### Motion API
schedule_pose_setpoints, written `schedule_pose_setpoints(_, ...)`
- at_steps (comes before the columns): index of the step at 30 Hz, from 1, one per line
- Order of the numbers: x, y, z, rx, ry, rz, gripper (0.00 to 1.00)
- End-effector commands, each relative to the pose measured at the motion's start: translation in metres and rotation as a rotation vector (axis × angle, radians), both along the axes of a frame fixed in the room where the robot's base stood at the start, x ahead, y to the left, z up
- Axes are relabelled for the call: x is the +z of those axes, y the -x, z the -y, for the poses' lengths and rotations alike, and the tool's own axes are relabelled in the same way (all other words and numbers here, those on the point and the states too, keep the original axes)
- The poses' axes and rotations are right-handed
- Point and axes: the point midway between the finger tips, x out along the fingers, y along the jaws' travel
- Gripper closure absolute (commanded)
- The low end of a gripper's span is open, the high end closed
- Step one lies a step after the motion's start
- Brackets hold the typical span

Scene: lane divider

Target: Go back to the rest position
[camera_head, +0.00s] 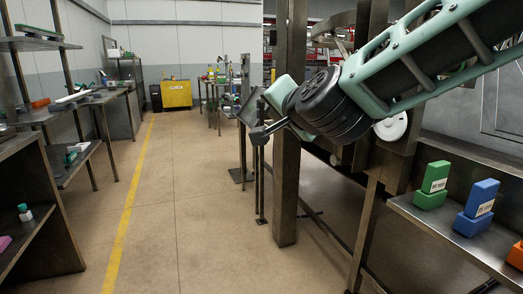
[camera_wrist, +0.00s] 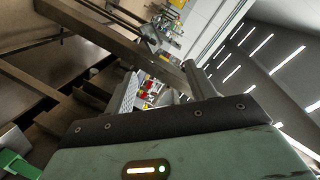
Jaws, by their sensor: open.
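My gripper (camera_head: 251,120) is at the end of my pale green and black arm, which reaches in from the upper right of the head view. It is raised in the air, pointing left and slightly down, in front of a dark metal post. Its two fingers stand apart with nothing between them. In the wrist view my gripper (camera_wrist: 162,78) shows two grey fingers spread above a dark bar and a green housing with a lit lamp. The picture there is strongly tilted.
A metal post (camera_head: 286,190) stands close to my gripper. A shelf (camera_head: 455,222) at right bears a green block (camera_head: 433,184) and a blue block (camera_head: 476,208). Dark shelving (camera_head: 40,190) lines the left. The floor aisle (camera_head: 180,200) is clear toward a yellow cabinet (camera_head: 176,95).

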Motion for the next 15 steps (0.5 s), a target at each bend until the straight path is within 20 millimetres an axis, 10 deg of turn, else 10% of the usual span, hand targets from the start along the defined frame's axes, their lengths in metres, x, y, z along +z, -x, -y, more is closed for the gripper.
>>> schedule_pose_setpoints(6, -0.105, 0.119, -0.026, 0.478, 0.389, -0.288, 0.45)
schedule_pose_setpoints(15, -0.198, 0.258, 0.040, 0.888, 0.836, -0.634, 0.45)
